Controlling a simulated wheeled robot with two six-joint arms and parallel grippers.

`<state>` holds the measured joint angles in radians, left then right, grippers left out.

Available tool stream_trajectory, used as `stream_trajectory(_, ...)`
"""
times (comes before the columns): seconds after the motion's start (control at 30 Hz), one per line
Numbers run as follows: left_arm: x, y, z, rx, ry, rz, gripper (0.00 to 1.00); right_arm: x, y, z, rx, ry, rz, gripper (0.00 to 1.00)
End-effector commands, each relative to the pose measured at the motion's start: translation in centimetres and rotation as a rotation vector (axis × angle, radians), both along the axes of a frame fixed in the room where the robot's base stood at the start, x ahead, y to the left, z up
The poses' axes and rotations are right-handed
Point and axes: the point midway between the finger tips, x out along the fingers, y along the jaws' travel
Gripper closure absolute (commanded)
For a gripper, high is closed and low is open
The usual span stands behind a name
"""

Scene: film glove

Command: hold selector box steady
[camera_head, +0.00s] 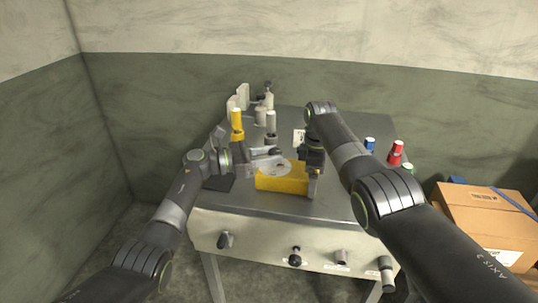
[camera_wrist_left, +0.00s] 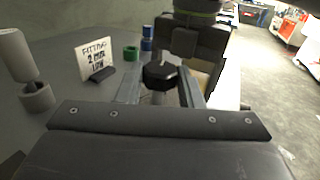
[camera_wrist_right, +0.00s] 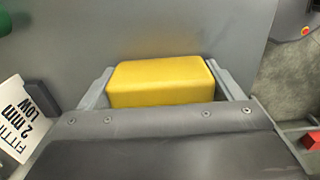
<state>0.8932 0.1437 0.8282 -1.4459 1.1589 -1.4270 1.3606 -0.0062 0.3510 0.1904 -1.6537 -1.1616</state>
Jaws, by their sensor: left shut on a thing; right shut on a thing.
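The selector box (camera_head: 282,185) is a yellow block on the grey table, with a pale round disc (camera_head: 277,167) on its top. My right gripper (camera_head: 314,178) comes down at its right end. In the right wrist view, the yellow box (camera_wrist_right: 160,82) sits between both fingers, and the gripper is shut on it. My left gripper (camera_head: 264,160) reaches in level from the left, over the box top. In the left wrist view, its fingers are shut on a black knob (camera_wrist_left: 160,75) above a pale stem. In the head view, the knob is hard to make out.
A yellow-and-white cylinder (camera_head: 237,122) and grey fittings (camera_head: 270,123) stand behind on the left. A blue cap (camera_head: 370,144) and a red cap (camera_head: 396,152) stand at the right. A small sign (camera_wrist_left: 95,58) stands on the table. Knobs line the front panel (camera_head: 263,247). A cardboard box (camera_head: 480,215) is at the right.

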Motion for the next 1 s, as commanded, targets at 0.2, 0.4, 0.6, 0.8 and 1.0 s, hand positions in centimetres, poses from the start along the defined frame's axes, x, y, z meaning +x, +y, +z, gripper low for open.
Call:
stream_trajectory(0.2, -0.2, -0.02, -0.34, 0.005, 0.002, 0.1, 0.89, -0.04, 0.04, 0.04, -0.002, 0.001, 0.004, 0.54)
stream_trajectory(0.4, -0.48, -0.17, -0.37, 0.003, 0.003, 0.236, 0.89, -0.04, 0.08, 0.05, -0.002, 0.001, 0.006, 0.54)
stream_trajectory(0.6, -0.7, -0.36, -0.37, 0.001, 0.005, 0.388, 0.89, -0.05, 0.12, 0.06, -0.001, 0.001, 0.007, 0.54)
stream_trajectory(0.8, -0.84, -0.54, -0.36, -0.001, 0.007, 0.527, 0.89, -0.05, 0.15, 0.07, 0.0, 0.001, 0.007, 0.54)
stream_trajectory(1.0, -0.93, -0.69, -0.39, 0.0, 0.008, 0.64, 0.89, -0.06, 0.18, 0.08, 0.0, 0.001, 0.008, 0.54)
